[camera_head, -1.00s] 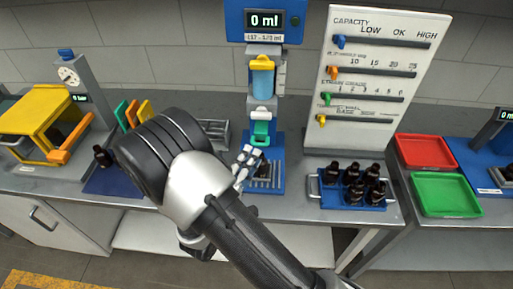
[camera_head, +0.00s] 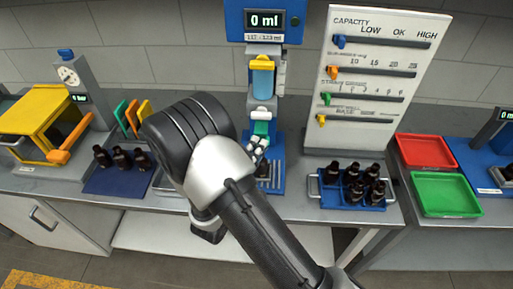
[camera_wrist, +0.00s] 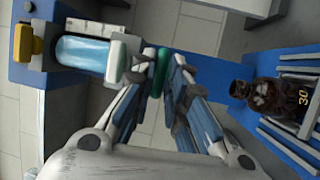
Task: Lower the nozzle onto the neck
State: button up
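The blue filling station (camera_head: 233,22) has a clear cylinder of blue liquid (camera_head: 262,82), and it also shows in the wrist view (camera_wrist: 85,53). Its green nozzle piece (camera_wrist: 160,72) sits under a white block. My gripper (camera_wrist: 164,62) has one fingertip on each side of the green piece. The fingers are close together, but I cannot tell whether they press on it. In the head view my gripper (camera_head: 258,147) is just below the green piece (camera_head: 261,128). A dark bottle marked 30 (camera_wrist: 270,96) stands on the slatted base, its neck toward the nozzle with a gap between.
The display (camera_head: 265,20) reads 0 ml. A blue tray of dark bottles (camera_head: 328,201) stands to the right. More bottles (camera_head: 122,158) stand on a blue mat (camera_head: 112,186) at left. Red (camera_head: 426,150) and green (camera_head: 445,194) trays lie further right.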

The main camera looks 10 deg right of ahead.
jog(key=shift+r, duration=0.1)
grip_shut()
notch_tip(320, 180, down, 8)
jog(key=b, duration=0.7)
jog(key=shift+r, duration=0.25)
jog(key=o, duration=0.5)
grip_release()
jog(key=shift+r, duration=0.1)
jog(key=shift+o, duration=0.2)
